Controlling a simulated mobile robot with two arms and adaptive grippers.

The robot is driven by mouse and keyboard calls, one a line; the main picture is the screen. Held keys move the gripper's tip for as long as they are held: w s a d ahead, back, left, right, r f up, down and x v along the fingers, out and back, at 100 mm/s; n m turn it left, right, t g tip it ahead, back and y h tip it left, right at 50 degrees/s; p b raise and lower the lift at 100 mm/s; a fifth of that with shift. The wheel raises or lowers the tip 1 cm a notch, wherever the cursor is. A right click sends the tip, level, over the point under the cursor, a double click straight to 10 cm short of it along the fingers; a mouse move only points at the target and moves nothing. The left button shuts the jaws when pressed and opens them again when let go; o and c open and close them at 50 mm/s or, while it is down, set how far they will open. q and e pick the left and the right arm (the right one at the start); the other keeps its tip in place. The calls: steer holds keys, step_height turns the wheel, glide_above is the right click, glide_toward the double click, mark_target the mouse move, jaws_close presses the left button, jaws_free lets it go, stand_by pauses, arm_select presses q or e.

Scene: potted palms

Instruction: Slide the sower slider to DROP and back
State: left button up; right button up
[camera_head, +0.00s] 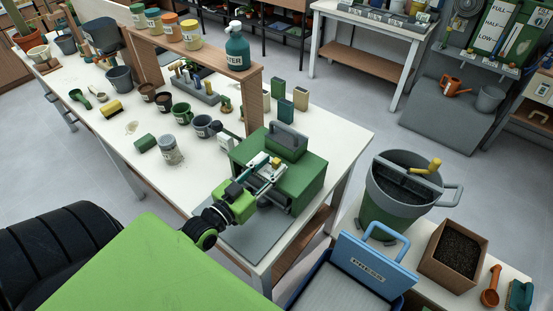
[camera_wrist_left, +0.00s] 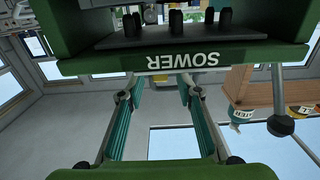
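The sower (camera_head: 304,181) is a green box machine on the near right end of the white table, with a grey handle on its raised back part. In the left wrist view the sower (camera_wrist_left: 185,60) shows upside down with its name label and several dark pegs. A small yellow piece (camera_head: 275,161) sits on its top; I cannot tell whether it is the slider's knob. No DROP mark is legible. My left gripper (camera_head: 269,174) reaches over the sower's front. In the wrist view its teal finger pads (camera_wrist_left: 160,100) are apart with nothing between them. My right gripper is not in view.
A wooden shelf (camera_head: 200,50) with jars and a teal bottle (camera_head: 237,46) stands behind the sower. Cups and pots crowd the table to the left.

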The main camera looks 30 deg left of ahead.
mark_target(274, 164)
arm_select(q)
steer(key=shift+w+d, duration=0.1)
steer(key=shift+w, duration=1.4)
jaws_close()
steer(key=a, duration=0.5)
steer(key=shift+w+a, duration=0.15)
steer(key=shift+a, duration=0.1)
steer(key=shift+d, duration=0.1)
jaws_free()
